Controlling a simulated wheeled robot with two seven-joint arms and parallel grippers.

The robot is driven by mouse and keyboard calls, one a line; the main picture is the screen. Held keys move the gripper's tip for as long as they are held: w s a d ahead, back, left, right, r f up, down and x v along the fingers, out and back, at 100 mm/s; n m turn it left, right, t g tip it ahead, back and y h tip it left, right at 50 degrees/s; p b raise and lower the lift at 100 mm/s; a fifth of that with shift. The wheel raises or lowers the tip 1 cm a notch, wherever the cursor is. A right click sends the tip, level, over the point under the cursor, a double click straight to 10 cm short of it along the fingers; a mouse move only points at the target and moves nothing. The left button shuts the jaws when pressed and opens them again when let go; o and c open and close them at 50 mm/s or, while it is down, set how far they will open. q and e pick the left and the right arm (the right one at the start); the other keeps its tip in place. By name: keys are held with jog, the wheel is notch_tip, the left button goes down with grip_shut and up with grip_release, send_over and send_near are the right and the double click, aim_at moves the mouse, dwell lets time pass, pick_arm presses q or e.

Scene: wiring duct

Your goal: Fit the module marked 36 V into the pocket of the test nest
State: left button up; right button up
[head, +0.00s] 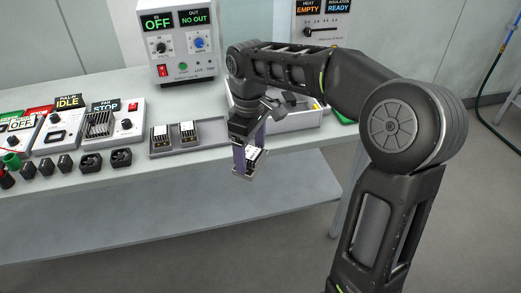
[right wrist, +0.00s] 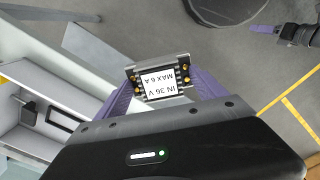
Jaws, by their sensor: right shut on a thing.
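My right gripper (head: 250,165) is shut on the module (head: 256,158), a small dark block with a white label and brass terminals. In the right wrist view the label on the module (right wrist: 158,83) reads "IN 36 V MAX 6 A", upside down, between the purple fingers. It is held in the air just off the bench's front edge. I cannot pick out the test nest or its pocket for certain. A purple finger and dark body, apparently my left gripper (right wrist: 265,30), show at the top right of the right wrist view; its opening is unclear.
A grey tray (head: 160,154) on the bench (head: 90,180) holds two similar modules. A white open box (head: 300,121) stands behind my right gripper, partly hidden. A power supply (head: 182,50) reading OFF stands at the back. Devices and black parts line the left side.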

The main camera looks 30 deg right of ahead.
jog(key=w+a+f+m, duration=0.5)
jog(key=a+f+m, duration=0.1)
jog(key=a+f, duration=0.3)
jog(key=shift+w+a+f, duration=0.25)
jog(key=shift+w+a, duration=0.05)
jog(key=shift+a, duration=0.55)
